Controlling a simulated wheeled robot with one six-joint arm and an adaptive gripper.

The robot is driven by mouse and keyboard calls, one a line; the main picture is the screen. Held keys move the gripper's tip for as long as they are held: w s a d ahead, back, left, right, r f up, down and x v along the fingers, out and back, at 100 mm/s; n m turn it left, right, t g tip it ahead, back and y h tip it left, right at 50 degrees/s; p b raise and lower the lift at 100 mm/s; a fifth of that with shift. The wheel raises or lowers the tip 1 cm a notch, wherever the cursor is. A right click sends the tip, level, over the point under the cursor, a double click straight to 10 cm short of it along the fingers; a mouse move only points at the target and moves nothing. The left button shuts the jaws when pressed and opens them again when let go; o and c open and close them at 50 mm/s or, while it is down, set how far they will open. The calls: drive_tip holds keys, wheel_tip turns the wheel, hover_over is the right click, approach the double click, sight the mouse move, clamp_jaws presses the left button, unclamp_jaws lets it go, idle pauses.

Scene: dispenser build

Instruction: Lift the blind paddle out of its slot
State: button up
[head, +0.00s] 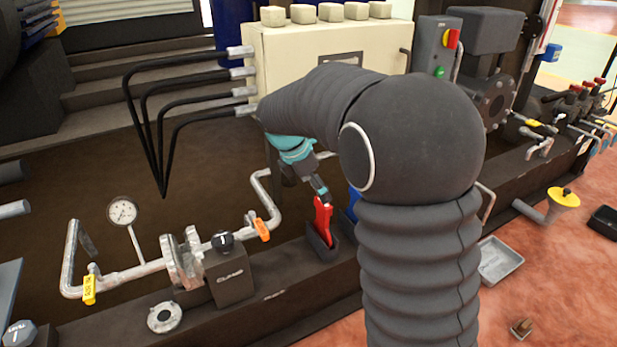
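A red paddle (322,217) stands upright in a dark slotted holder (321,247) on the skid's front beam. No label on it can be read. A blue piece (353,203) stands just to its right, mostly hidden behind my arm. My gripper (321,191) points down and to the right at the top of the red paddle. Its tips look at or very near the paddle's top edge; contact is too small to tell. Whether the fingers are closed on it cannot be told. The paddle's lower part is hidden in the holder.
Left of the holder are a block marked CLAMP (230,280), a flanged pipe (182,260) with tags, and a gauge (122,211). A metal ring (164,317) lies on the beam. A cream cabinet (300,60) stands behind. A grey tray (498,262) is on the floor at right.

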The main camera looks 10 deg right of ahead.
drive_tip(key=b+x, duration=0.1)
drive_tip(key=x, duration=0.5)
drive_tip(key=shift+d+f, duration=0.15)
drive_tip(key=shift+f, duration=0.25)
drive_tip(key=c, duration=1.6)
drive_tip(key=shift+r+p, duration=5.2)
drive_tip(key=shift+r, duration=0.35)
drive_tip(key=shift+w+r, duration=0.1)
drive_tip(key=shift+r+p, duration=1.05)
drive_tip(key=shift+r, duration=1.35)
